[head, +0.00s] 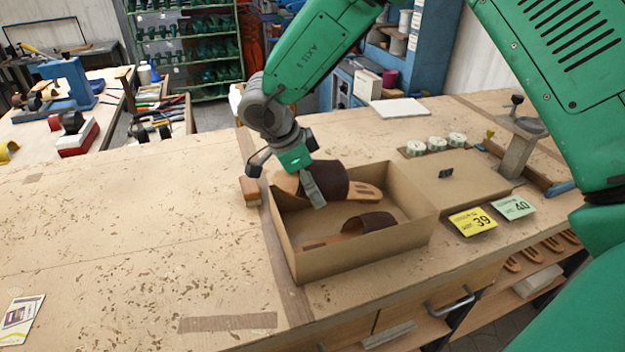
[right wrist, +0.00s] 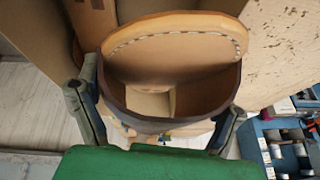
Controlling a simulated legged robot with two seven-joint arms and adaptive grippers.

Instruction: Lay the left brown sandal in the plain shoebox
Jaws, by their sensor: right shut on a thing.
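The plain cardboard shoebox (head: 365,260) stands open on the workbench. One brown sandal (head: 368,222) lies inside it along the near wall, with a dark brown strap and tan sole. A second brown sandal (head: 363,192) is at the far side of the box, toe end to the right. My right gripper (head: 304,186) is shut on this second sandal at its heel-side strap region, over the box's far left part. In the right wrist view the sandal's dark strap (right wrist: 170,125) sits between both fingers. Whether its sole touches the box floor is hidden. My left gripper is not in view.
A flat cardboard lid or box (head: 465,178) lies right of the shoebox. A yellow 39 card (head: 474,221) and a green 40 card (head: 513,207) lie in front of it. Several white rolls (head: 436,144) stand behind. The bench left of the shoebox is largely clear.

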